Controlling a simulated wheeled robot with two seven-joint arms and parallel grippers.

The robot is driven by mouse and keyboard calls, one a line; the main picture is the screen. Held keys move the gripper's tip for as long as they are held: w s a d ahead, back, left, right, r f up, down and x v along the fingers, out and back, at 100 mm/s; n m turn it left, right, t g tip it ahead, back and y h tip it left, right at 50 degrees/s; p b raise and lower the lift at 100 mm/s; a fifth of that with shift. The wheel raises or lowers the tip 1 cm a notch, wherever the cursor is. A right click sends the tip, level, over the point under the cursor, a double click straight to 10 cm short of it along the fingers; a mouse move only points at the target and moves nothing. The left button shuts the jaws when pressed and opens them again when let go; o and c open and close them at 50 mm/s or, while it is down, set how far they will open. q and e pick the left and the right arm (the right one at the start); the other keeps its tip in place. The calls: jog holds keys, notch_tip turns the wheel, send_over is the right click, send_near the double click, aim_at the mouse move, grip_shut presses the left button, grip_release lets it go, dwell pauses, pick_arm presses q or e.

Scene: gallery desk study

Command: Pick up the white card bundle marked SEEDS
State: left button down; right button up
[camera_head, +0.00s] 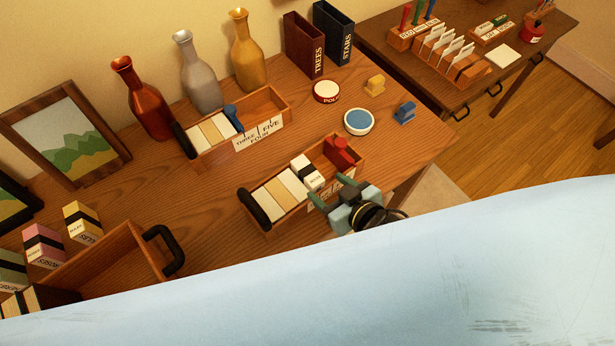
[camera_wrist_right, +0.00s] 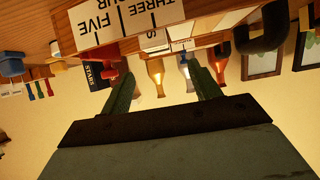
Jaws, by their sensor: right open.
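A white card bundle (camera_head: 306,172) with a black band stands in the front wooden tray (camera_head: 286,219), between pale cards and a red piece. Its small lettering is too small to read in the head view. My right gripper (camera_head: 330,192) is open just to the front right of the bundle, at the tray's near side, and seems empty. In the right wrist view the gripper's green fingers (camera_wrist_right: 163,88) are spread apart, with the tray's labelled front above them. My left gripper is out of view.
A second tray (camera_head: 196,153) with cards and a blue piece stands behind. Three bottles (camera_head: 201,80) line the wall. Yellow (camera_head: 82,222) and pink (camera_head: 43,246) banded bundles stand at left beside an open wooden box (camera_head: 120,265). A round blue-topped tin (camera_head: 358,122) lies behind the gripper.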

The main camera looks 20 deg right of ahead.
aim_at(309, 172)
jog(key=x, duration=0.9)
jog(key=shift+w+d+b, duration=0.1)
jog(key=shift+d+b, duration=0.05)
jog(key=shift+b, duration=0.2)
jog(key=c, duration=1.1)
